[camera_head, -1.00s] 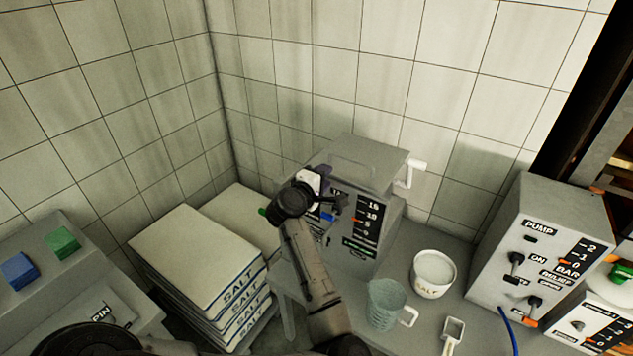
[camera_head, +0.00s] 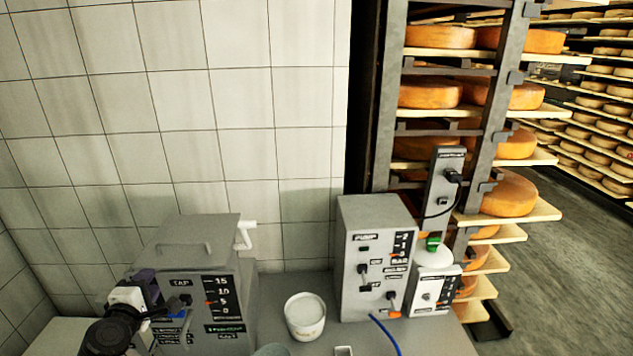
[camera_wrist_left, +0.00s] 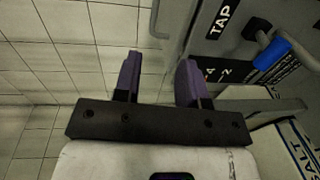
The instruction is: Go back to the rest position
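My left gripper (camera_head: 160,292) is at the lower left of the head view, in front of the grey metal box marked TAP (camera_head: 218,262). Its dark wrist and white body hide part of the box's left side. In the left wrist view the two purple fingers of the left gripper (camera_wrist_left: 159,75) stand apart with nothing between them. The TAP box (camera_wrist_left: 232,50) is at the right there, with a blue-tipped tap handle (camera_wrist_left: 270,55) beside the fingers, apart from them. My right gripper is in neither view.
A white tub (camera_head: 305,318) stands right of the TAP box. Farther right are the grey PUMP box (camera_head: 375,250) with a blue hose and a rack of cheese wheels (camera_head: 432,95). Salt bags (camera_wrist_left: 290,150) show at the wrist view's lower right. Tiled wall stands behind.

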